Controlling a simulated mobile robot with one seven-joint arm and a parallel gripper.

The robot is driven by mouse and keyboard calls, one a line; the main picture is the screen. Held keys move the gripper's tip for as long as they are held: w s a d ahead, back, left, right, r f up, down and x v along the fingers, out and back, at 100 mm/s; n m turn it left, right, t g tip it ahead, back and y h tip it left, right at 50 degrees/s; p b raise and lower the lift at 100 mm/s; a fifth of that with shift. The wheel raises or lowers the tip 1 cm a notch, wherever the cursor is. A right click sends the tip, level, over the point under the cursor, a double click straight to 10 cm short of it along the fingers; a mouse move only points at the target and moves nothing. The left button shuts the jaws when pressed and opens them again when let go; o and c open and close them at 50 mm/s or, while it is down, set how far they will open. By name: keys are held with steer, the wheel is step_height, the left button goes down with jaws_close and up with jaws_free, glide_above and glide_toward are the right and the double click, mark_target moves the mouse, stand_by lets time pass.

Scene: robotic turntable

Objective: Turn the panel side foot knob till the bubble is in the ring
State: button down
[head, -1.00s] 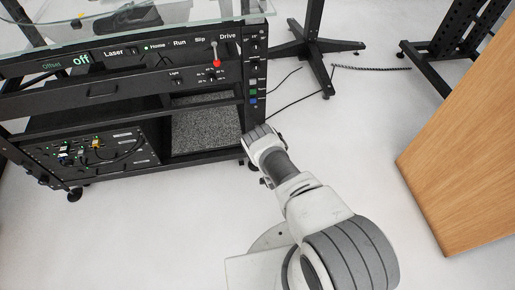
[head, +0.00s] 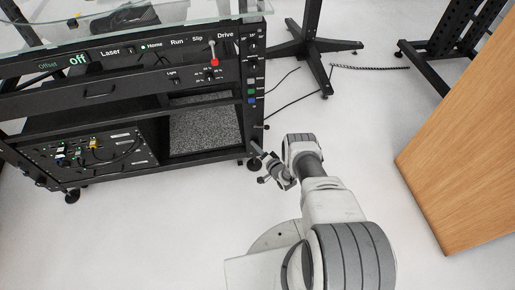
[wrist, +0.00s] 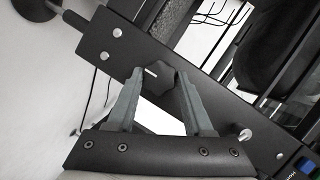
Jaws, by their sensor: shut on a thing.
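The dark lobed foot knob (wrist: 154,77), with a white mark on its face, sits on a black bar of the frame in the wrist view. My gripper (wrist: 160,82) has one grey finger on each side of the knob and is shut on it. In the head view my gripper (head: 258,150) is small beside the lower right corner of the black cart (head: 205,158), and the knob is too small to make out there. I see no bubble or ring in either view.
The cart has a glass top (head: 190,30), a front panel reading "Off" and a red-tipped lever (head: 214,62). A black stand (head: 315,45) and cables lie behind. A wooden panel (head: 455,150) stands at right. The floor between is clear.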

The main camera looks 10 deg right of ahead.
stand_by(0.5)
steer(key=shift+c, duration=1.5)
jaws_free()
steer(key=shift+s, duration=0.2)
